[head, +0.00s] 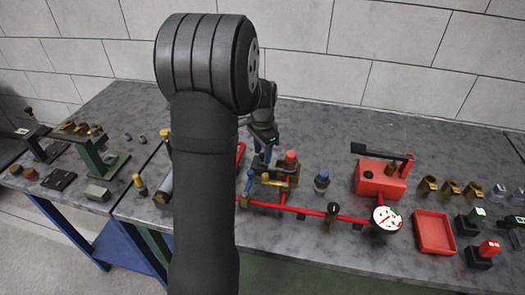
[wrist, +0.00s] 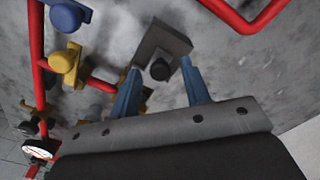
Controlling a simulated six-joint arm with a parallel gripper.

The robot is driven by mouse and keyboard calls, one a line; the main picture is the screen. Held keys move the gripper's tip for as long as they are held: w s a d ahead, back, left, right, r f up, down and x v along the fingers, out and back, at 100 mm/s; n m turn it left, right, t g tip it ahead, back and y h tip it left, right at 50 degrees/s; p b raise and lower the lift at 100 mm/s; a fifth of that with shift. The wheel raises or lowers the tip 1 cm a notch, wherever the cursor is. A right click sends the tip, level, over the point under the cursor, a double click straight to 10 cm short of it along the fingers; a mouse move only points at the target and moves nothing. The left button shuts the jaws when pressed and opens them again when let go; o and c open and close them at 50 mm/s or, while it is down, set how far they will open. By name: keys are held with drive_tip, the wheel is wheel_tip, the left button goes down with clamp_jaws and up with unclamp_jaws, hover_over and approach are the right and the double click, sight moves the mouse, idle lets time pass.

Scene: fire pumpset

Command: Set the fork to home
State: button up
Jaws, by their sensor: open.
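In the wrist view my gripper (wrist: 160,68) is open, its two blue fingers apart. A dark grey block with a rounded black knob (wrist: 160,70) shows between and just beyond the fingertips. The dark grey block (wrist: 163,40) may be the fork, but I cannot tell for sure. Whether the fingers touch it is unclear. In the head view my gripper (head: 262,157) is low over the red pipework at mid-bench, and the block under it is hidden by my arm.
Red pipes (head: 300,211) with blue and yellow valve handles lie close to the gripper; a yellow handle (wrist: 62,62) is left of it in the wrist view. A white gauge (head: 386,219), red pump box (head: 380,180) and red tray (head: 434,232) stand right. A green stand (head: 100,158) is left.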

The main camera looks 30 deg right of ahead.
clamp_jaws()
drive_tip(key=shift+s+d, duration=1)
drive_tip(key=shift+d, duration=0.05)
unclamp_jaws()
wheel_tip(320, 180, up, 18)
drive_tip(key=shift+f, duration=0.25)
drive_tip(key=shift+f, duration=0.15)
